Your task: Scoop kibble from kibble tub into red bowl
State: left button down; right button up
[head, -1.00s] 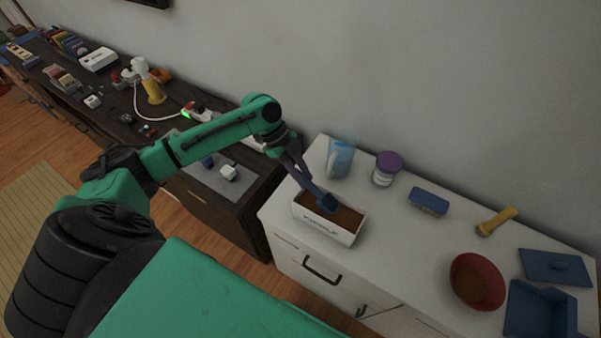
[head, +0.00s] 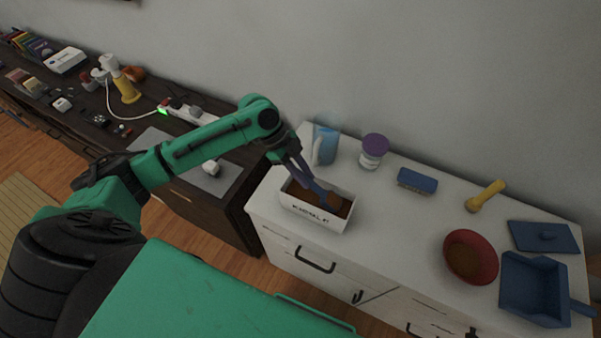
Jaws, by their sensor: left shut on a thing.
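The white kibble tub (head: 318,218) stands near the left end of the white cabinet top, with brown kibble inside. My left gripper (head: 296,172) is above the tub, shut on a blue scoop (head: 318,190) whose head is down in or at the kibble. How much kibble the scoop holds is hard to tell. The red bowl (head: 487,244) sits at the right of the cabinet top, with brown contents inside. My right gripper is not in view.
Behind the tub stand a blue-white pitcher (head: 325,145) and a purple-lidded jar (head: 373,152). A blue brush (head: 417,180) and a yellow-handled tool (head: 485,196) lie along the back.

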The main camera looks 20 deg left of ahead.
pick_arm(q)
notch_tip(320, 180, up, 2)
jog(key=shift+d+r+p, duration=0.1)
jog(key=shift+p, duration=0.6)
jog(key=shift+a+f+h+b, duration=0.35)
jog(key=shift+a+h+b, duration=0.4)
jog(key=shift+h+b, duration=0.35)
jog(key=shift+a+h+b, duration=0.5)
jog(key=shift+h+b, duration=0.2)
jog(key=shift+a+r+h+b, duration=0.15)
jog(key=shift+a+h+b, duration=0.3)
jog(key=shift+h+b, duration=0.5)
jog(key=shift+w+a+r+g+h+b, duration=0.15)
jog(key=shift+a+r+h+b, duration=0.15)
jog(key=shift+r, duration=0.35)
jog(key=shift+s+a+r+g+h+b, duration=0.1)
jog(key=shift+a+r+g+h+b, duration=0.1)
jog(key=shift+a+r+h, duration=0.35)
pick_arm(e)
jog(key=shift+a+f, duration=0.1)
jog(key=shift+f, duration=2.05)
pick_arm(q)
jog(key=shift+d, duration=0.15)
